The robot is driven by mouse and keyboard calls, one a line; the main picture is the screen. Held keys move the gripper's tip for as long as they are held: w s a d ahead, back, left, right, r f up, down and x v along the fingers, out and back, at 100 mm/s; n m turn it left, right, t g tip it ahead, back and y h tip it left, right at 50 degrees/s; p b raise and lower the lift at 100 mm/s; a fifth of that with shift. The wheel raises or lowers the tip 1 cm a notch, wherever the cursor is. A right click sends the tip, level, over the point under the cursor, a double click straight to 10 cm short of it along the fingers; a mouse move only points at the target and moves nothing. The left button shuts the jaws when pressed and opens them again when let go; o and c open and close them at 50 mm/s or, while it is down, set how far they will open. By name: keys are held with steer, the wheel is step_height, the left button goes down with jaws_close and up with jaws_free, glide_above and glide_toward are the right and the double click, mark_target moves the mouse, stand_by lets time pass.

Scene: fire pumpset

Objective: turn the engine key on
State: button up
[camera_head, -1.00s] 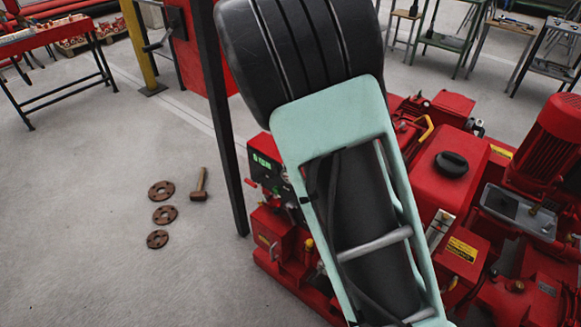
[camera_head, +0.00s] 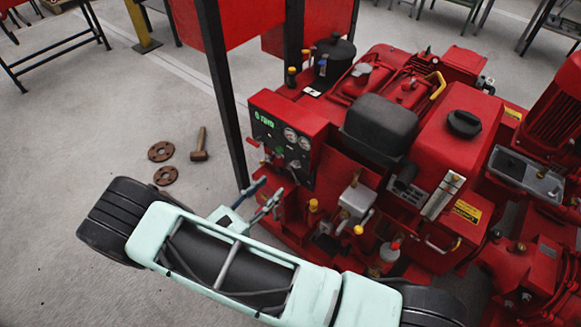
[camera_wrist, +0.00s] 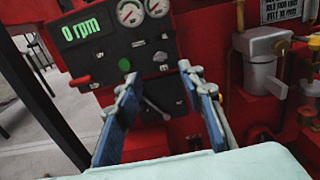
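The engine control panel (camera_head: 284,139) is a dark face in a red housing with a green "0 rpm" display and two round gauges. In the wrist view the panel (camera_wrist: 118,47) fills the upper left, with a green button (camera_wrist: 124,65) and small dark knobs to its right. I cannot tell which small part is the key. A dark lever (camera_wrist: 156,108) shows between my fingers, lower on the panel. My gripper (camera_head: 267,192) is open and empty in front of the panel's lower part. In the wrist view its two blue-padded fingers (camera_wrist: 158,75) stand apart, pointing at the panel.
The red pumpset (camera_head: 445,145) spreads to the right, with a grey valve-like part (camera_wrist: 262,70) close right of my fingers. A dark post (camera_head: 221,95) stands left of the panel. A hammer (camera_head: 199,146) and rusty flanges (camera_head: 161,151) lie on open floor at left.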

mark_target(292, 166)
steer(key=x, duration=1)
steer(key=shift+w+d+b, duration=0.2)
steer(key=shift+w+b, duration=0.1)
jaws_close()
